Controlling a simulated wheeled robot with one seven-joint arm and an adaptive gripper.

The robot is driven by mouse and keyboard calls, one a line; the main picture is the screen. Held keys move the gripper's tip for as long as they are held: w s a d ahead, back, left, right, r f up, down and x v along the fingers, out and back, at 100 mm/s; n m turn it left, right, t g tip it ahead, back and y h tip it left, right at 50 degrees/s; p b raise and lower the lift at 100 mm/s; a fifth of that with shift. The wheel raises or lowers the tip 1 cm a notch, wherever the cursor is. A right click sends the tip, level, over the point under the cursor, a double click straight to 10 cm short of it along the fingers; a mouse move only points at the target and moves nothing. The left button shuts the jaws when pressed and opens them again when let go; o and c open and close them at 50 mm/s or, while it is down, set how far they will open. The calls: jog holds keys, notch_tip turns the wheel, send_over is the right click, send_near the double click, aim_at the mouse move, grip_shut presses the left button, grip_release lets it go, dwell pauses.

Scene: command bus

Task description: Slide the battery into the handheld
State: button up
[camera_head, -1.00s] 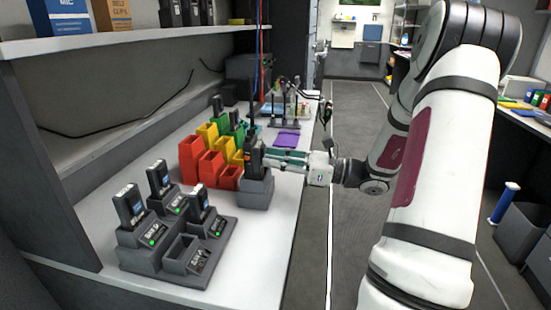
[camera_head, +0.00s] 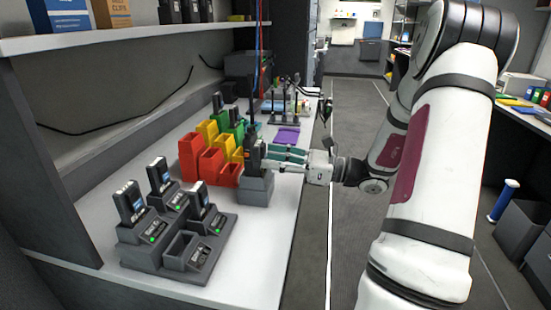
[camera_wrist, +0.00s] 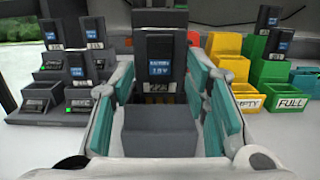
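The dark handheld (camera_head: 253,155) stands upright in a grey holder (camera_head: 256,190) near the middle of the worktop. In the wrist view, a dark battery with a blue label (camera_wrist: 159,68) stands upright against the handheld, above the grey holder block (camera_wrist: 158,130). It looks lined up with the handheld's body; I cannot tell whether it is fully seated. My gripper (camera_head: 274,154) is at the handheld from the right. Its teal-padded fingers (camera_wrist: 160,85) are spread on either side of the battery, and no clear grip shows.
A grey charger rack (camera_head: 150,258) at the front left holds several bays; three hold batteries and the front one is empty. A purple mat (camera_head: 287,136) lies farther back. The worktop's front right is clear.

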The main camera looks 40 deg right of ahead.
jog(key=v, duration=1.2)
dwell(0.6)
